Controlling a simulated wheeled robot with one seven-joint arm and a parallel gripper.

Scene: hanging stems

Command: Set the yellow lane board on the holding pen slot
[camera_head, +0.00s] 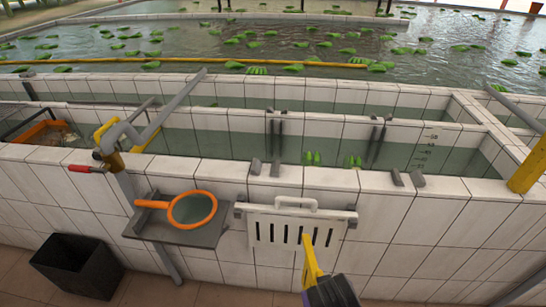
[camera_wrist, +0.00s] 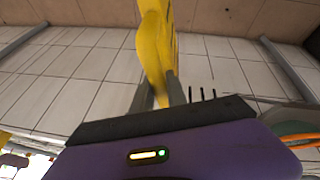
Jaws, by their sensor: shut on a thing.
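A yellow piece, which I take to be the lane board (camera_head: 311,261), rises from my gripper at the bottom of the head view, in front of the tiled wall. In the wrist view the yellow board (camera_wrist: 154,42) stands between the two grey fingers of my gripper (camera_wrist: 160,92), which is shut on it. Its lower end is hidden by the gripper body. Paired dark guides (camera_head: 376,142) line the inside of the water channel, with grey brackets (camera_head: 407,178) on the near rim. I cannot tell which is the holding pen slot.
A white slotted panel (camera_head: 265,229) with a handle hangs on the wall before my gripper. Left of it an orange-rimmed net (camera_head: 192,208) lies on a grey shelf (camera_head: 205,238). A black bin (camera_head: 78,266) stands on the floor. A yellow post (camera_head: 528,170) is at right.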

